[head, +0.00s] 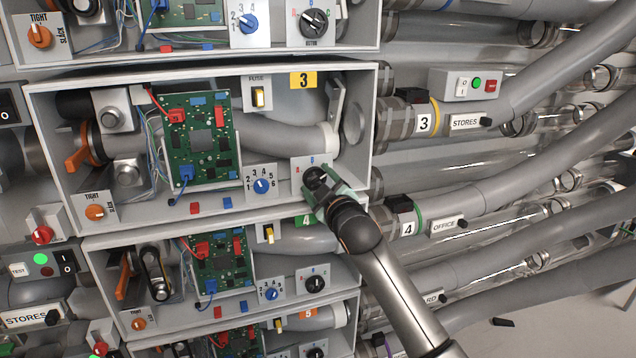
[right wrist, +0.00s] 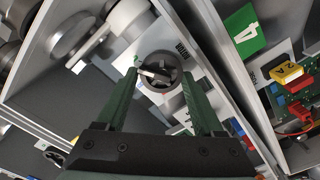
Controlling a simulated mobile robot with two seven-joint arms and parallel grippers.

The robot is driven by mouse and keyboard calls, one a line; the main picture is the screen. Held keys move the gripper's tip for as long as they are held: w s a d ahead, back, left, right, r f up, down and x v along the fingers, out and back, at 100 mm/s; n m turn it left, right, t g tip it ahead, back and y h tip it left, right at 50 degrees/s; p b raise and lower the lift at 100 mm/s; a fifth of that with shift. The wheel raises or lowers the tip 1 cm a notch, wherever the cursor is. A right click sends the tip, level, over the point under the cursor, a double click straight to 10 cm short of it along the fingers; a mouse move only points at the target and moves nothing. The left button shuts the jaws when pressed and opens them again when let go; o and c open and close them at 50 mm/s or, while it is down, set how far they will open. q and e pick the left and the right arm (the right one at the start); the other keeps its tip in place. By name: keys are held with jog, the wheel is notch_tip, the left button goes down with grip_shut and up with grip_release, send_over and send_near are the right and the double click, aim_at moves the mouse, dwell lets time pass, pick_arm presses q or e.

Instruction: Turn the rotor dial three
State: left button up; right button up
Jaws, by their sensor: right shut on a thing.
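The black rotor dial three (head: 314,175) sits on a white plate at the lower right of the box marked 3, with letters A and B showing beside it. My right gripper (head: 322,187) reaches it from the lower right with green fingers. In the right wrist view the dial (right wrist: 158,70) is round and ribbed with a pale pointer bar. The two fingers of my right gripper (right wrist: 160,80) stand on either side of it, shut on it. The finger contact is partly hidden in the head view. My left gripper is not in view.
A blue selector dial (head: 261,186) and a green circuit board (head: 200,138) lie left of it in the same box. Similar boxes stand above and below, with another black dial (head: 315,284) below. Grey hoses (head: 500,195) and clear tubes fill the right side.

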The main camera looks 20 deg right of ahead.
jog(key=o, duration=1.4)
jog(key=shift+c, duration=0.2)
jog(key=s+b, duration=0.2)
jog(key=s, duration=1)
jog(key=shift+s+d, duration=0.2)
jog(key=shift+s, duration=0.05)
jog(key=s+a+f+m+g+y, duration=0.1)
jog(key=s+f+g, duration=0.1)
jog(key=f, duration=0.7)
jog(key=s+a+f+m+g, duration=0.1)
jog(key=s+f, duration=0.1)
jog(key=f, duration=0.6)
jog(key=s+a+f+m+g, duration=0.2)
jog(key=s+f+m+g, duration=0.3)
jog(key=s+f, duration=2.1)
jog(key=shift+a+f+g+y, duration=0.2)
jog(key=shift+f+g+y, duration=0.1)
jog(key=shift+f+y, duration=0.15)
